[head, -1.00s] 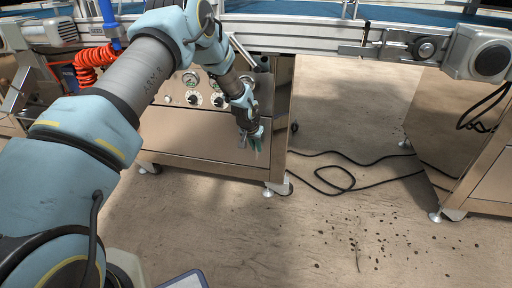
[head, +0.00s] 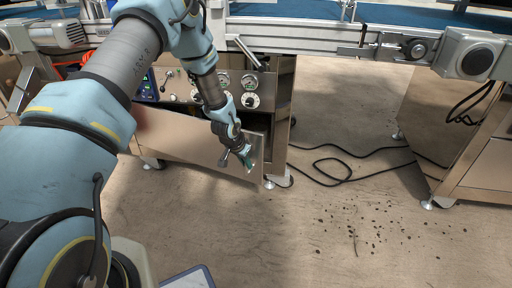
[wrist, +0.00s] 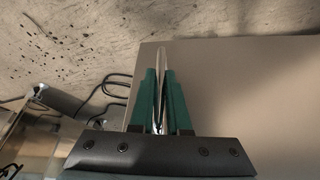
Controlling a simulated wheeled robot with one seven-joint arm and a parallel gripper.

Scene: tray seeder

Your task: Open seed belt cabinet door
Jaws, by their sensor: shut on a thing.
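The seed belt cabinet door (head: 180,139) is a flat metal panel low on the machine, swung partly open with its right end out from the cabinet. A dark opening shows behind its right end. My gripper (head: 248,164) is at the door's right end. In the wrist view, the green fingers of my gripper (wrist: 160,98) are shut on a thin shiny handle (wrist: 161,60) that stands up from the door panel (wrist: 235,85). My arm hides part of the door's left side.
A panel of gauges and knobs (head: 224,88) sits above the door. A conveyor (head: 320,37) runs across the top. A black cable (head: 340,165) lies on the floor to the right. A metal cabinet (head: 445,130) stands at far right. Open floor lies in front.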

